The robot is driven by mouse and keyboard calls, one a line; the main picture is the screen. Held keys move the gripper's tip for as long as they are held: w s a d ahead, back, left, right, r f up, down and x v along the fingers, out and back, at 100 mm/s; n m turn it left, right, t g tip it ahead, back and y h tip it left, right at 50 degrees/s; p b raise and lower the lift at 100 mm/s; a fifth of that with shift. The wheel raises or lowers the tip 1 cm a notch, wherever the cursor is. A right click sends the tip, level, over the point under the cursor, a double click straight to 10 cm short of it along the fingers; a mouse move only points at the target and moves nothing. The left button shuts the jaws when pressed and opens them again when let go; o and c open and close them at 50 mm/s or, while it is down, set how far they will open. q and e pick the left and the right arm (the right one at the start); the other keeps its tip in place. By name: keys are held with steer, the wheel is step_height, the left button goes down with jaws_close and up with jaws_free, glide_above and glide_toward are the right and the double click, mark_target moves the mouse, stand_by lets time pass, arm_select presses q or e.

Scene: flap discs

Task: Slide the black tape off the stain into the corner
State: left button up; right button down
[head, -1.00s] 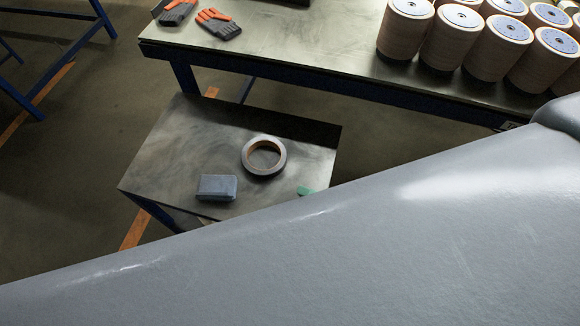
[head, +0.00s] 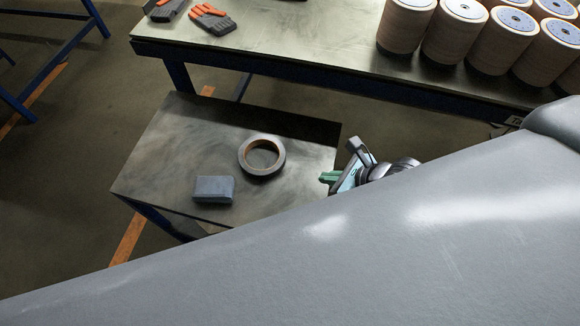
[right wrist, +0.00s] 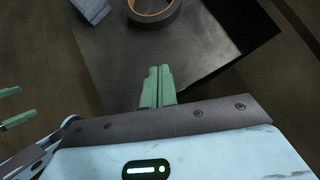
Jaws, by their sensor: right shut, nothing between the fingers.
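The black tape (head: 262,172), a dark grey roll with a brown inner ring, lies flat on the small dark metal table (head: 160,165). It also shows at the top of the right wrist view (right wrist: 160,22). Smudges mark the tabletop, but I cannot make out a distinct stain. My right gripper (head: 328,177) is at the table's right edge, right of the tape and apart from it. Its green fingers (right wrist: 157,87) are together and empty. Two separated green fingertips (right wrist: 10,108) of my left gripper show at the wrist view's left edge; the head view does not show them.
A blue-grey block (head: 214,188) sits left of and nearer than the tape. A longer bench (head: 290,68) behind holds gloves (head: 212,18) and several stacks of flap discs (head: 455,35). The small table's left side is clear; its near right part is hidden.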

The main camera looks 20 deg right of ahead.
glide_toward(282, 168)
step_height(282, 168, down, 4)
steer(key=shift+s+a+r+b, duration=0.1)
steer(key=shift+b, duration=0.35)
steer(key=shift+w+a, duration=0.75)
steer(key=shift+w, duration=0.25)
arm_select(q)
steer(key=shift+s+f, duration=0.3)
steer(key=shift+f, duration=0.05)
arm_select(e)
steer(key=shift+w+a, duration=0.45)
steer(key=shift+w, duration=0.15)
arm_select(q)
steer(key=shift+a, duration=0.1)
arm_select(e)
steer(key=shift+w, duration=0.15)
